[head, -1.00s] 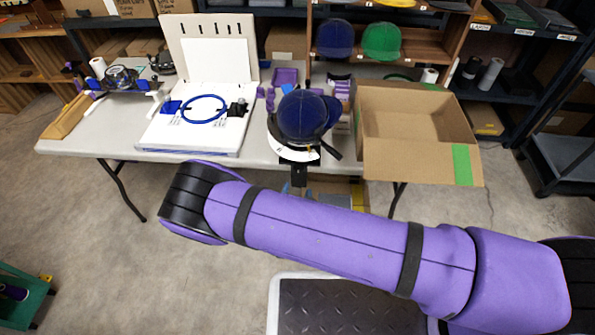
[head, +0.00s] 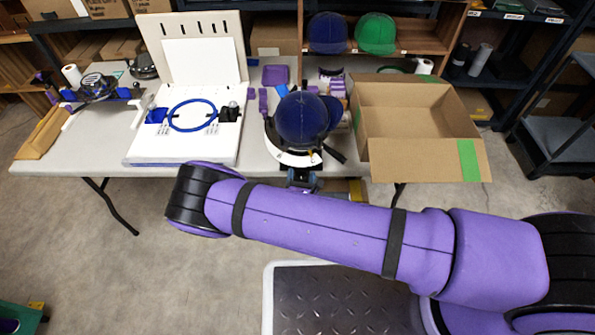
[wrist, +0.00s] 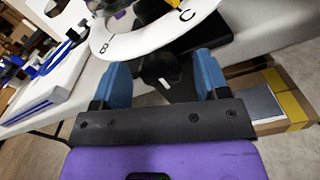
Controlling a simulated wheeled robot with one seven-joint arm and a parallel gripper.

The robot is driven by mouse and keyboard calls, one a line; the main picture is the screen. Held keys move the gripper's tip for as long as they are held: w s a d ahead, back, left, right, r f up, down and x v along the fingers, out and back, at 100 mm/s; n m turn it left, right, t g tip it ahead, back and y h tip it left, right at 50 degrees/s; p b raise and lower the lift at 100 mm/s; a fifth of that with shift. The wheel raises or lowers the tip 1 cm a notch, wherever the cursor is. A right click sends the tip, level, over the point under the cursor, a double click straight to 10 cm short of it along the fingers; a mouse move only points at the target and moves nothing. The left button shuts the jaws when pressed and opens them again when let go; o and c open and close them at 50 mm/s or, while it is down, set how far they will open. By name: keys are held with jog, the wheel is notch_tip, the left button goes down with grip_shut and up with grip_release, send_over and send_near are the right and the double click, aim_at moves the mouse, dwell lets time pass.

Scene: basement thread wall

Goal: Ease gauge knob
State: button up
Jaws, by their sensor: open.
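A navy cap (head: 302,118) sits on a stand near the table's front edge, with a curved white scale plate (head: 290,158) below it. In the wrist view this plate (wrist: 150,38) shows the letters B and C. A dark knob (wrist: 160,72) sits under the plate and shows between my blue fingertips. My gripper (wrist: 163,80) is open, one finger on each side of the knob, with gaps visible. I cannot tell how deep the knob lies between the fingers. In the head view my gripper (head: 303,180) is small and partly hidden behind my purple arm.
An open cardboard box (head: 420,145) stands right of the cap stand. A white board with a blue ring (head: 192,115) lies to the left. Two caps, blue (head: 328,33) and green (head: 376,34), sit on a shelf behind. The table's front edge is close to my gripper.

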jog(key=shift+w, duration=0.1)
jog(key=c, duration=0.9)
